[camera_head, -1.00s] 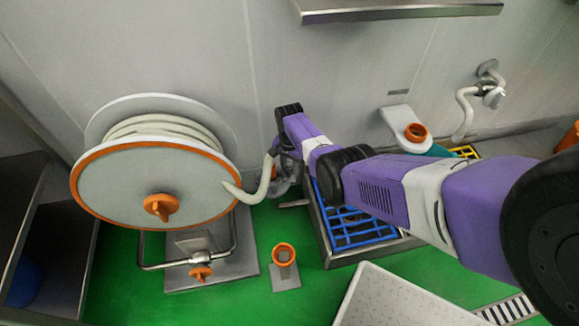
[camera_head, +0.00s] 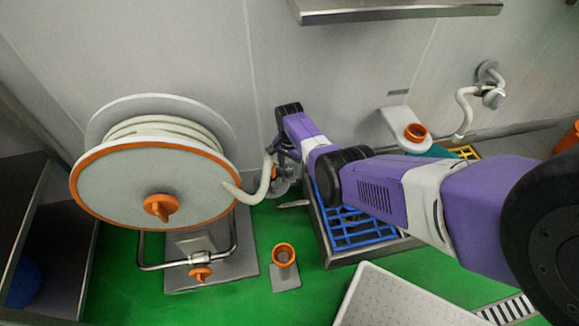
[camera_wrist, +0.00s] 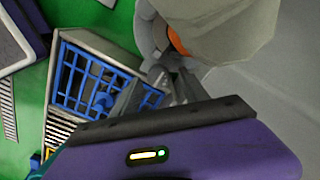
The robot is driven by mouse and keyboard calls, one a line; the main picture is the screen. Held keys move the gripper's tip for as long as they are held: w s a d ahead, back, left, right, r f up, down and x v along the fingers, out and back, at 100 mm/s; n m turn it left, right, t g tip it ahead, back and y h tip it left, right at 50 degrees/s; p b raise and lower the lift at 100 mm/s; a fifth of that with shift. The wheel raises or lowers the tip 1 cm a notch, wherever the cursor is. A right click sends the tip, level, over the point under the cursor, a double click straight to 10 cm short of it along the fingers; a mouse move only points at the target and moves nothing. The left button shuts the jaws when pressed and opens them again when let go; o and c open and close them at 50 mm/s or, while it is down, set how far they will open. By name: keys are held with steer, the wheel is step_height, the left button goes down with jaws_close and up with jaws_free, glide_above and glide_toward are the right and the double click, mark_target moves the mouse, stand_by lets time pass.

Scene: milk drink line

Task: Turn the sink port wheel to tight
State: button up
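The sink is a metal basin (camera_head: 325,243) with a blue grate (camera_head: 352,225). A grey round port (camera_head: 281,187) sits at its left, by the wall. A small orange part (camera_head: 274,172) shows there, mostly hidden; it may be the wheel. In the wrist view an orange piece (camera_wrist: 177,41) shows between a grey ring and a large pale hose end. My gripper (camera_head: 272,151) is at the top of the hose end, above the port. In the wrist view my gripper's fingertips (camera_wrist: 170,62) are close together beside the ring. Whether they grip anything is unclear.
A hose reel (camera_head: 115,185) with an orange rim stands at the left, its pale hose (camera_head: 250,195) reaching to the port. An orange-topped post (camera_head: 284,256) stands in front. A white-grey panel (camera_head: 395,300) is at the front. A steel shelf (camera_head: 400,10) hangs above.

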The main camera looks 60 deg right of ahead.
mark_target(289, 168)
steer(key=shift+a, duration=0.1)
steer(key=shift+r+p, duration=2)
steer(key=shift+r, duration=1.85)
